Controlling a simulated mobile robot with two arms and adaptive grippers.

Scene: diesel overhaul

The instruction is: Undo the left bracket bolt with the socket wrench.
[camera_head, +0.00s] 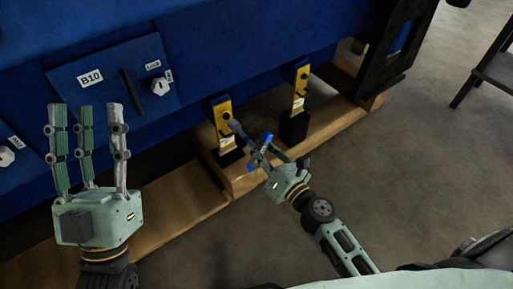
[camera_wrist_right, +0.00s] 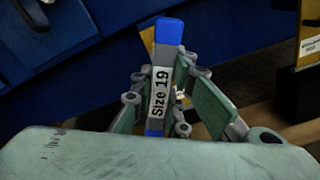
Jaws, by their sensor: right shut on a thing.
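The left yellow bracket (camera_head: 222,112) is fixed low on the blue engine side, with a dark bolt head (camera_head: 226,116) on its face. My right gripper (camera_head: 268,158) is shut on the socket wrench (camera_head: 241,132), which has a grey shaft and blue-ended handle. Its handle, labelled "Size 19", shows between the fingers in the right wrist view (camera_wrist_right: 161,85). The wrench's dark socket end lies at or just in front of the left bracket; I cannot tell whether it sits on the bolt. My left gripper (camera_head: 88,115) is open and empty, fingers upward.
A second yellow bracket (camera_head: 300,85) stands to the right on a black foot. A wooden beam (camera_head: 180,200) runs under the blue engine. A panel marked B10 (camera_head: 110,75) with a black handle is behind my left gripper. Grey floor (camera_head: 400,160) is clear at the right.

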